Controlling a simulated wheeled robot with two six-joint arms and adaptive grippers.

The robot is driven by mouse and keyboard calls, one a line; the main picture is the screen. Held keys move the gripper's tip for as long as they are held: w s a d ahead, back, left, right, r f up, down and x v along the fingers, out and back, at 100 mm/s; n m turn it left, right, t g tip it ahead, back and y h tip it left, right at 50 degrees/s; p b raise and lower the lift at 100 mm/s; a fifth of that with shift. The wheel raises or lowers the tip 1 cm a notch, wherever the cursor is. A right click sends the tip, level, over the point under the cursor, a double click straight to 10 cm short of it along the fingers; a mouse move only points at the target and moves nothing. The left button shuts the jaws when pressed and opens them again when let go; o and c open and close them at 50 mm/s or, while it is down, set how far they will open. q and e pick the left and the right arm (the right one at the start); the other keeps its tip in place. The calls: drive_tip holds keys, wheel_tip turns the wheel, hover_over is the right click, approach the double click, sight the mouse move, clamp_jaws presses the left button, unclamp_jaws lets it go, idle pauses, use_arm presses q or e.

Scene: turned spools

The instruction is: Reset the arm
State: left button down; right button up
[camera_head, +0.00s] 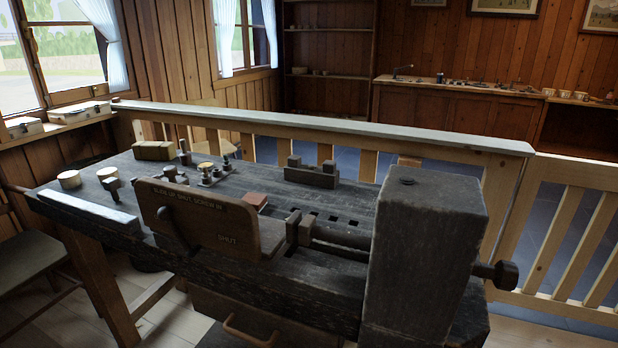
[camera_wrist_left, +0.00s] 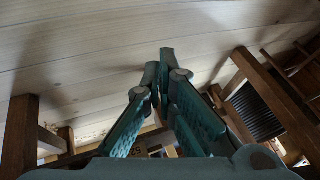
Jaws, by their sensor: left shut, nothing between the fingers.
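My left gripper (camera_wrist_left: 163,75) shows only in the left wrist view. Its two teal fingers come together at the tips, and nothing is between them. It hangs over bare pale floorboards, with wooden legs and rails around it. Neither gripper nor arm shows in the head view, and my right gripper is in no view.
A dark workbench (camera_head: 330,318) fills the middle of the head view, with a large block (camera_head: 425,250) and a wooden guard board (camera_head: 205,215) on it. Small turned parts and tins stand on its top. A railing (camera_head: 330,124) runs behind. A chair (camera_head: 38,255) stands at left.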

use_arm(q)
drive_tip(key=s+d+f+n+g+h, duration=0.1)
drive_tip(key=s+d+f+n+g, duration=0.1)
drive_tip(key=s+d+f, duration=0.4)
drive_tip(key=s+d+f+n+g+h, duration=0.1)
drive_tip(key=s+d+g, duration=0.2)
drive_tip(key=s+d, duration=0.6)
wheel_tip(320, 180, up, 14)
drive_tip(key=s+a+p, duration=0.2)
drive_tip(key=p, duration=1.2)
drive_tip(key=shift+f, duration=0.15)
drive_tip(key=shift+w, duration=0.1)
